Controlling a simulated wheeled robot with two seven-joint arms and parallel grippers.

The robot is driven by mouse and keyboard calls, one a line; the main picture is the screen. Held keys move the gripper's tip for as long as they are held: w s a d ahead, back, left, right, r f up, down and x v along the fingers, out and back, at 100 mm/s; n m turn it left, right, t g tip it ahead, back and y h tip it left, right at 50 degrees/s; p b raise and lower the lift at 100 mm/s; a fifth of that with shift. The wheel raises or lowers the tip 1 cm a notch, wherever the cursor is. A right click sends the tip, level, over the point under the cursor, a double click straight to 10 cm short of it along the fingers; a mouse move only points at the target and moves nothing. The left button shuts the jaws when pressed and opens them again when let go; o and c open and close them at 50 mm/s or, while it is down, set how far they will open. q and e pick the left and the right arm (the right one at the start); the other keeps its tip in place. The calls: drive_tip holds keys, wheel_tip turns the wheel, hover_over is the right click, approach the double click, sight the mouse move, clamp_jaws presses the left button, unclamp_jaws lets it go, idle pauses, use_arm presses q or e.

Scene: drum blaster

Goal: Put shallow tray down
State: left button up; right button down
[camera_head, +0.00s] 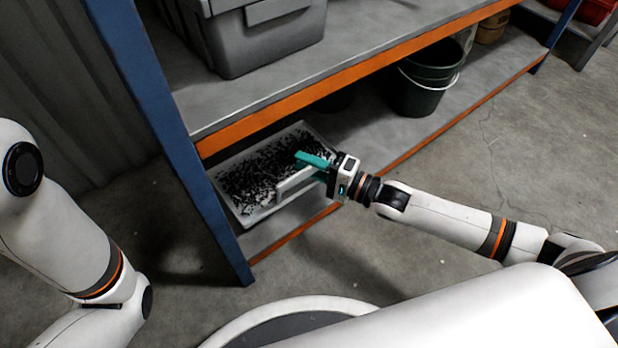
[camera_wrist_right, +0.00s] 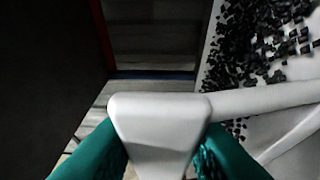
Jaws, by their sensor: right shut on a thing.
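The shallow tray (camera_head: 250,212) is pale grey-white and holds many small black pieces. In the head view it is at the lower shelf level of the rack, beside the blue post; I cannot tell whether it rests fully on the shelf. My right gripper (camera_head: 316,161) is at the tray's right side, its teal fingers over the tray. In the right wrist view the teal fingers of the right gripper (camera_wrist_right: 160,155) are shut on a white part of the tray (camera_wrist_right: 262,98), with black pieces at the upper right. The left gripper is out of view; only my left arm shows.
A blue upright post (camera_head: 180,140) and an orange upper shelf beam (camera_head: 330,85) stand close around the tray. A grey bin (camera_head: 265,45) sits on the upper shelf.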

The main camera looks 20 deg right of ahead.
sight(309, 185)
drive_tip(key=shift+f+b, duration=1.6)
drive_tip(key=shift+f, duration=0.5)
drive_tip(key=shift+r, duration=0.1)
drive_tip(key=c, duration=1.1)
unclamp_jaws()
drive_tip(key=p+v, duration=0.6)
drive_tip(key=v, duration=0.6)
